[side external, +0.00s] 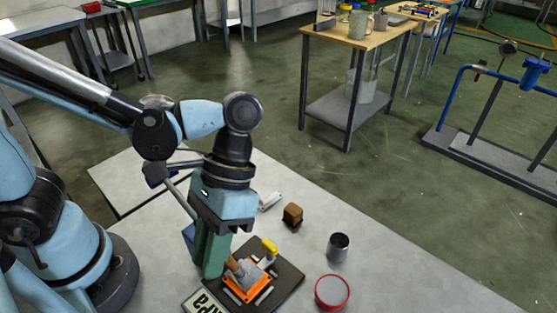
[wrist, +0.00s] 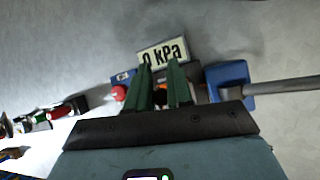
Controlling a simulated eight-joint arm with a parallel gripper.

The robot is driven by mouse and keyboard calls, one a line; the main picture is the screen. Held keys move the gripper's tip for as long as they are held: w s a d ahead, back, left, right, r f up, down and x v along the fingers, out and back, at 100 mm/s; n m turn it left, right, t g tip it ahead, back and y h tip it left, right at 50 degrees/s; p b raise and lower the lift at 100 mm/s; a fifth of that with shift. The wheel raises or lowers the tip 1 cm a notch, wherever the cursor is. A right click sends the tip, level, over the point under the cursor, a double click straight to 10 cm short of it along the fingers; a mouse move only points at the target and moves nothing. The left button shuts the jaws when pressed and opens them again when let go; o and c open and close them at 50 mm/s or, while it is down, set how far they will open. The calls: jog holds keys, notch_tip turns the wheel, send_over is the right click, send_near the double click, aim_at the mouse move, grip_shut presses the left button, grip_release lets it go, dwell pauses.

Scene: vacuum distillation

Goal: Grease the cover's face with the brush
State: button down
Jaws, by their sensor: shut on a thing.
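My gripper (side external: 222,265) points down over the dark board (side external: 285,283), with its green fingers close together; they also show in the wrist view (wrist: 163,88). It is shut on a thin brown piece (side external: 235,267), seemingly the brush, mostly hidden by the fingers. Its lower end is close to an orange frame with a grey part (side external: 248,281) on the board; I cannot tell whether they touch. This may be the cover, but its face is not clear. A yellow-handled part (side external: 269,246) stands behind it. A red-rimmed tin (side external: 332,291) sits right of the board.
A dark metal cup (side external: 338,248), a brown block (side external: 292,214) and a small pale item (side external: 270,201) stand on the grey table. A "0 kPa" sign (wrist: 163,53) is beside the board. A blue part with a grey rod (wrist: 228,80) shows in the wrist view. The table's right side is clear.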

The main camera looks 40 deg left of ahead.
jog(key=shift+r, duration=3)
notch_tip(320, 180, up, 3)
